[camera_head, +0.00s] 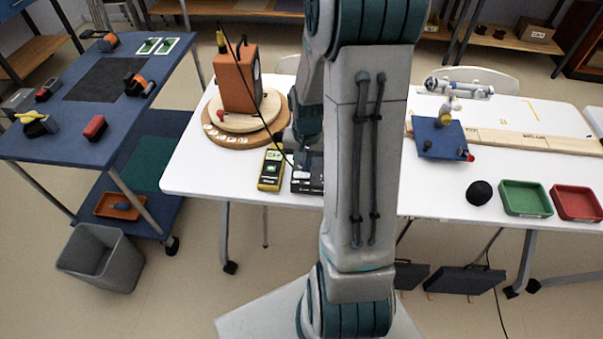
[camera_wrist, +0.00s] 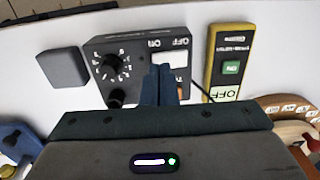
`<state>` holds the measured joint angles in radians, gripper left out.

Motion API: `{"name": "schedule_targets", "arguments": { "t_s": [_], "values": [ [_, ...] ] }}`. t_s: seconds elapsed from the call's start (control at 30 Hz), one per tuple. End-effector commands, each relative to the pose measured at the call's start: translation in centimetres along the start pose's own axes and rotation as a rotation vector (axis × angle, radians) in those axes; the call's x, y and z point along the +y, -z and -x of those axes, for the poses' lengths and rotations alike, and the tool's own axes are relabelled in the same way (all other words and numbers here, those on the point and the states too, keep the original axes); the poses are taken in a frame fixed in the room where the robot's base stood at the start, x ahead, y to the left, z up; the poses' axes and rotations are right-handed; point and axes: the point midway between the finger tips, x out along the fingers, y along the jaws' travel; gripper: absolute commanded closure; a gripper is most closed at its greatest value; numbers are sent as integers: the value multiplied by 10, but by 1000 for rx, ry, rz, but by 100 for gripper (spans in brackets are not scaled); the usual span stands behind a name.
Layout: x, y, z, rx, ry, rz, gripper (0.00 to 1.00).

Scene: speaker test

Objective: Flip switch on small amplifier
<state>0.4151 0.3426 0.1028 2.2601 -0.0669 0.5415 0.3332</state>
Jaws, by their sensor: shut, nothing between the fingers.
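The small amplifier is a black box with a dial knob and "ON" and "OFF" labels. In the wrist view it (camera_wrist: 137,50) lies upper middle, with the labels upside down. In the head view it (camera_head: 306,186) sits at the white table's front edge, partly hidden by my arm. My gripper (camera_wrist: 163,70) is shut and empty, its fingertips over the amplifier's panel close to the ON/OFF labels. A light patch (camera_wrist: 176,60) shows beside the fingertips; the switch lever itself is hidden or too small to make out. I cannot tell whether the fingers touch the panel.
A yellow-and-black meter (camera_head: 270,170) lies left of the amplifier. An orange speaker (camera_head: 237,78) with a cable stands on a round wooden turntable (camera_head: 225,133). In the wrist view a dark grey block (camera_wrist: 63,67) lies beside the amplifier.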

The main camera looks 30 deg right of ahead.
Motion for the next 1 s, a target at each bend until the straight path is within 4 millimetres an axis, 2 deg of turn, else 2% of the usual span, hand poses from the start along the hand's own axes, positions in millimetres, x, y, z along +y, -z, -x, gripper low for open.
{"name": "schedule_targets", "arguments": {
  "t_s": [1.0],
  "values": [
    [0,0,-15,0,0,0,100]
  ]
}}
